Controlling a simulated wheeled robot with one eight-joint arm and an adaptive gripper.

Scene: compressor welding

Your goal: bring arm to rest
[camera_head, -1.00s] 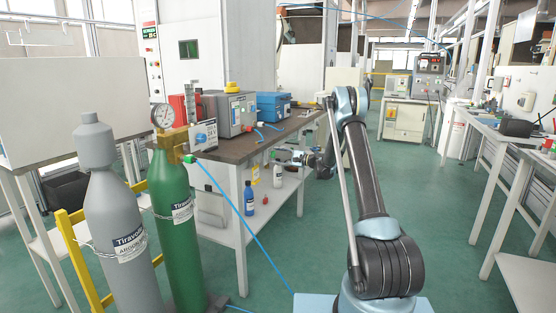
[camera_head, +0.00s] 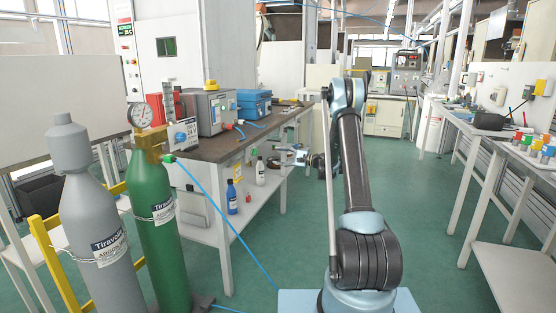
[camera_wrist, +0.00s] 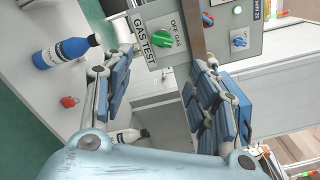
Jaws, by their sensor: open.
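My gripper (camera_head: 290,155) is extended by the arm to the right of the brown-topped bench (camera_head: 200,149), near bench height. In the wrist view my gripper (camera_wrist: 165,75) has its two blue-padded fingers spread apart, with nothing clasped between them. Beyond the gap is a grey panel marked GAS TEST with a green knob (camera_wrist: 163,41). Whether a finger touches the panel cannot be told. My arm rises from its base at the lower middle, then bends forward and down.
A grey cylinder (camera_head: 96,235) and a green cylinder (camera_head: 152,215) stand at the left. A blue bottle (camera_head: 231,197) and a white bottle (camera_head: 260,172) are on the bench's lower shelf. A blue hose (camera_head: 222,215) slants to the floor. Green floor is open at right.

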